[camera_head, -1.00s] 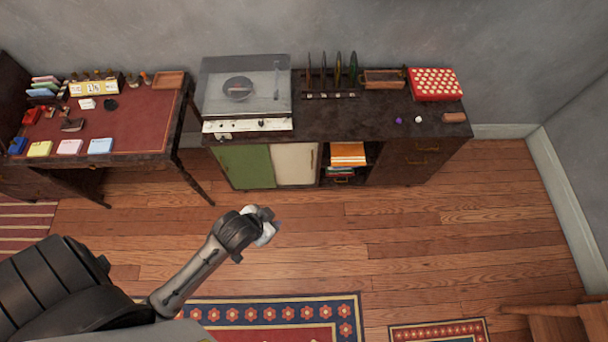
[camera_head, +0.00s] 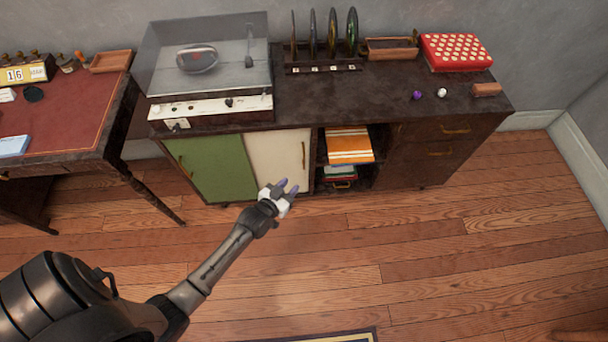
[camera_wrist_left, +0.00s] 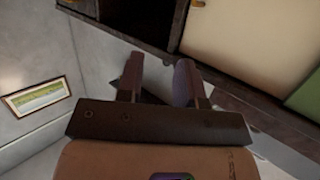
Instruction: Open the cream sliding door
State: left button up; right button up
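The cream sliding door (camera_head: 279,160) is on the front of the dark cabinet, right of the green door (camera_head: 213,167). It covers its section, with a brass handle (camera_head: 304,154) near its right edge. My left gripper (camera_head: 285,188) is in front of the cream door's lower part, apart from the handle. Its two fingers are spread, with nothing between them. The left wrist view also shows the open fingers (camera_wrist_left: 160,82), with the cream door (camera_wrist_left: 262,42) at upper right. My right gripper is in neither view.
The cabinet top (camera_head: 330,95) holds a record player (camera_head: 208,62), a record rack (camera_head: 322,66) and a red box (camera_head: 456,52). Right of the door, an open shelf holds orange records (camera_head: 348,145). A desk (camera_head: 60,130) stands at left. The wooden floor (camera_head: 340,235) in front is clear.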

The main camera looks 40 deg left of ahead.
aim_at(304, 163)
pick_arm(q)
jog(key=w+a+f+n+t+y+b, duration=0.1)
jog(key=a+f+b, duration=0.1)
jog(key=f+b, duration=0.35)
jog(key=w+a+f+n+t+y+b, duration=0.1)
jog(key=w+a+f+b, duration=0.1)
jog(key=f+b, duration=0.3)
jog(key=w+b, duration=0.1)
jog(key=w, duration=0.2)
jog(key=w+a+f+b, duration=0.1)
jog(key=w+b, duration=0.1)
jog(key=w, duration=0.2)
jog(key=w+a+b, duration=0.1)
jog(key=w, duration=0.2)
jog(key=shift+w+a+f, duration=0.1)
jog(key=shift+w+f, duration=0.05)
jog(key=shift+w, duration=0.2)
jog(key=shift+w+a+b, duration=0.2)
jog(key=shift+w+b, duration=0.4)
jog(key=shift+w, duration=0.5)
jog(key=shift+c, duration=0.2)
grip_shut()
